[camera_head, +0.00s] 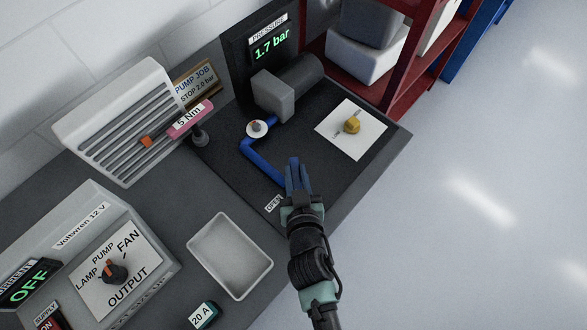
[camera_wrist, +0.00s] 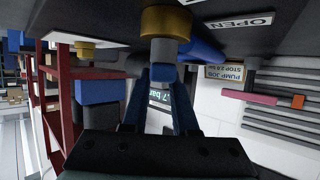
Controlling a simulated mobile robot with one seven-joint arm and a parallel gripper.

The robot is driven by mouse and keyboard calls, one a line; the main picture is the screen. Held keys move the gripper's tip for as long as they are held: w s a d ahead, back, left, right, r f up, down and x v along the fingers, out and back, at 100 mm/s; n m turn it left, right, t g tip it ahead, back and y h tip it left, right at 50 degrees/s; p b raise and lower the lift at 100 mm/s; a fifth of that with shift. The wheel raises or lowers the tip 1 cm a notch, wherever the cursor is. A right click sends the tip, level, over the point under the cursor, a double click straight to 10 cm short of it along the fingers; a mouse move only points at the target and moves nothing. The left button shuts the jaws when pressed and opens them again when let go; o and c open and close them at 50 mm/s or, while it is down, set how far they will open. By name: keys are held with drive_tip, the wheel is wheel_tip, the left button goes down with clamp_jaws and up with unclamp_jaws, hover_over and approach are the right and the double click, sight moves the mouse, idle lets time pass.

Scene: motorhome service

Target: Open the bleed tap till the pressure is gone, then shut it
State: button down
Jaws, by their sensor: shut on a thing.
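The bleed tap shows in the wrist view as a brass collar (camera_wrist: 166,21) with a grey stem and a small blue end (camera_wrist: 160,73) between my fingers. My gripper (camera_head: 298,172) is shut on it at the end of the blue pipe (camera_head: 262,165). In the head view my fingers hide the tap, so I cannot tell its turn angle there. An OPEN label (camera_head: 273,203) lies just left of my gripper and also shows in the wrist view (camera_wrist: 239,23). The green pressure display (camera_head: 272,44) reads 1.7 bar.
A grey pump (camera_head: 297,82), a small round dial (camera_head: 257,127) and a yellow knob (camera_head: 352,125) on a white plate are on the black board. Open floor lies right.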

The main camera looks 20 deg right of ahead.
drive_tip(key=shift+f, duration=0.1)
idle(0.4)
drive_tip(key=c, duration=0.7)
unclamp_jaws()
drive_tip(key=shift+s, duration=0.1)
drive_tip(key=shift+b+v, duration=1.3)
drive_tip(key=shift+v, duration=5.1)
